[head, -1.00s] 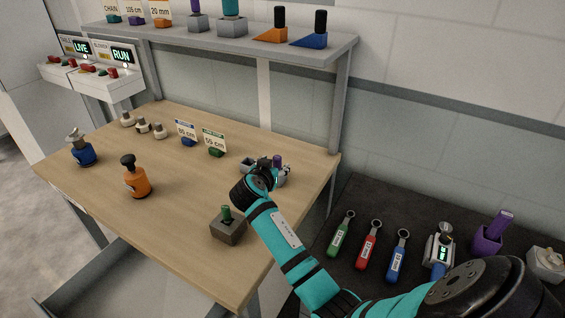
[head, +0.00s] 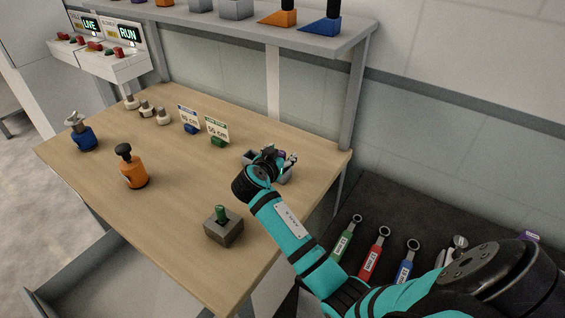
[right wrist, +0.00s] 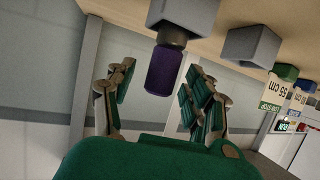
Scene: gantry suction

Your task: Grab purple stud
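The purple stud (right wrist: 165,70) is a dark purple rounded peg set in a grey block (right wrist: 184,14). In the right wrist view, which is upside down, it shows between the fingers of my right gripper (right wrist: 157,82). The fingers are spread, with visible gaps on both sides of the stud. In the head view my right gripper (head: 276,158) is at the grey blocks near the table's right back edge and mostly hides the stud. My left gripper is not in view.
A second grey block (right wrist: 250,43) stands beside the stud's block. A grey block with a green stud (head: 221,214) is nearer the front. Small signs (head: 217,129), an orange bottle-like item (head: 133,172) and a blue one (head: 83,137) stand further left. A shelf (head: 250,35) overhangs the back.

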